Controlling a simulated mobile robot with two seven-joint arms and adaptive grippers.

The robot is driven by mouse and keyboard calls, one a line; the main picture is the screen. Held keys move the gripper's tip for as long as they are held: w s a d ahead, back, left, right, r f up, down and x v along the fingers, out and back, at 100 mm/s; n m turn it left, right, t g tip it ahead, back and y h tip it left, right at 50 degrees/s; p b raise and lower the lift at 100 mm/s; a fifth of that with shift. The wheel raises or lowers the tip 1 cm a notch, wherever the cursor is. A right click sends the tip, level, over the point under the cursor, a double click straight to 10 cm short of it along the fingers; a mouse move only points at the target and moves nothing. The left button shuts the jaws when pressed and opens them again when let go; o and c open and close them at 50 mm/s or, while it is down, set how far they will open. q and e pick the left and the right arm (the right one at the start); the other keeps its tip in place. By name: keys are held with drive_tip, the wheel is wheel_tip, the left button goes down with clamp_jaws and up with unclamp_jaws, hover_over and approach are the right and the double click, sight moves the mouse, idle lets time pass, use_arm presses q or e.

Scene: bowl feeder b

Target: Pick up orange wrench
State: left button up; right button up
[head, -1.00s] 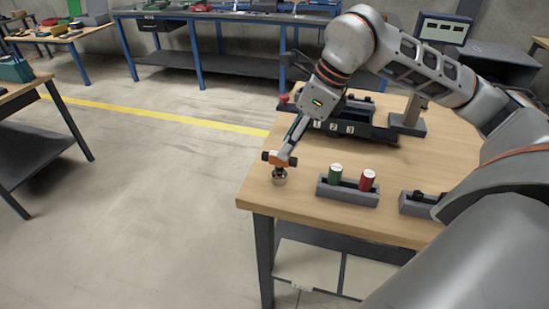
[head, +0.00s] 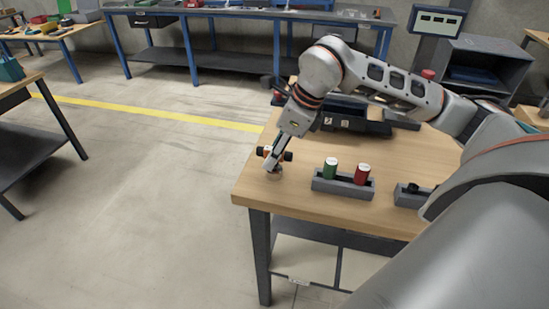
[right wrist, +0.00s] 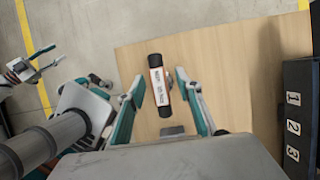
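The orange wrench (head: 266,153) stands near the left corner of the wooden table, with an orange middle, a crossbar with black ends and a small round piece under it. In the right wrist view the crossbar (right wrist: 159,84) has a lettered orange and white label. My right gripper (head: 277,155) reaches down to it. In the wrist view its two teal-sided fingers (right wrist: 160,92) are apart, on either side of the crossbar, with gaps showing. My left gripper (right wrist: 22,72) seems to show at the left edge of the wrist view, too small to read; the head view does not show it.
On the wooden table (head: 300,175), a grey holder (head: 342,188) carries a green cylinder (head: 330,168) and a red one (head: 362,174). Another grey holder (head: 408,197) lies right of it. A dark numbered tray (right wrist: 298,112) stands behind. The table's left edge is close to the wrench.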

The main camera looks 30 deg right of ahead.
clamp_jaws()
drive_tip(key=shift+r, duration=0.1)
